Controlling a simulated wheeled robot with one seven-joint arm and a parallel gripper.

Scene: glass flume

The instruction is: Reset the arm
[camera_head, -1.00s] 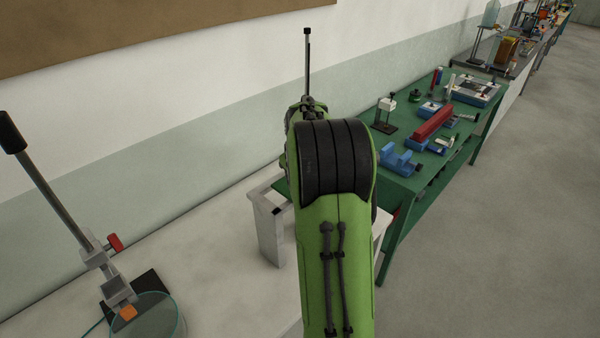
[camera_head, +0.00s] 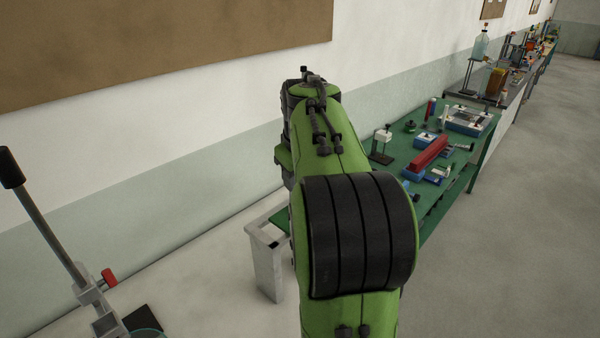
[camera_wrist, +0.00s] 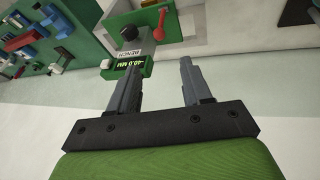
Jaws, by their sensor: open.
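My green and black arm fills the middle of the head view, raised and folded. The jaws of my gripper are hidden there behind the arm. In the wrist view my gripper (camera_wrist: 158,88) is open, its two grey fingers apart with nothing between them. Beyond the fingers, a grey device with a display reading "-40.0 MM" (camera_wrist: 130,66), a "BENCH" label (camera_wrist: 129,52) and a red-knobbed lever (camera_wrist: 160,24) shows on a green surface. The fingers look apart from it.
A green bench (camera_head: 400,164) stands right of my arm, holding a long red block (camera_head: 429,152), a small stand (camera_head: 382,138) and several tools. A metal stand (camera_head: 50,225) is at far left. Open floor (camera_head: 520,240) lies to the right.

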